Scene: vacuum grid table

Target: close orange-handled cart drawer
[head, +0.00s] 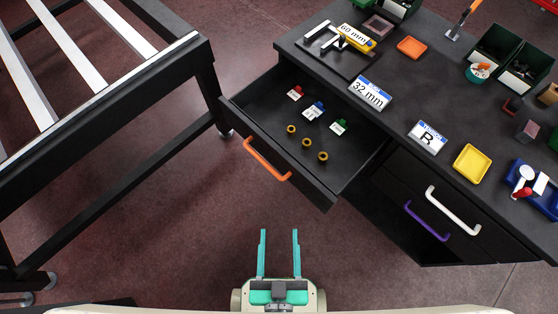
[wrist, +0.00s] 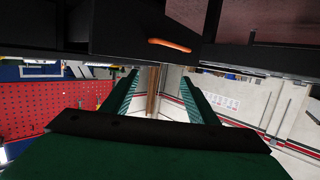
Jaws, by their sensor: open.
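The black cart drawer (head: 258,98) is pulled out from the dark cart (head: 400,125) in the head view. Its orange handle (head: 267,159) is on the front face, at the drawer's left front. Inside lie several brass rings and small parts with red, blue and green tops. My gripper (head: 279,232) is open and empty, with teal fingers, below and apart from the drawer front. In the wrist view, the orange handle (wrist: 169,45) shows on a dark face near the top, beyond the open fingers (wrist: 160,92).
Other drawers with a white handle (head: 453,210) and a purple handle (head: 427,221) are at the right. A black-framed grid table (head: 110,110) stands at the left. The cart top holds trays, bins and labels. Open floor lies between my gripper and the drawer.

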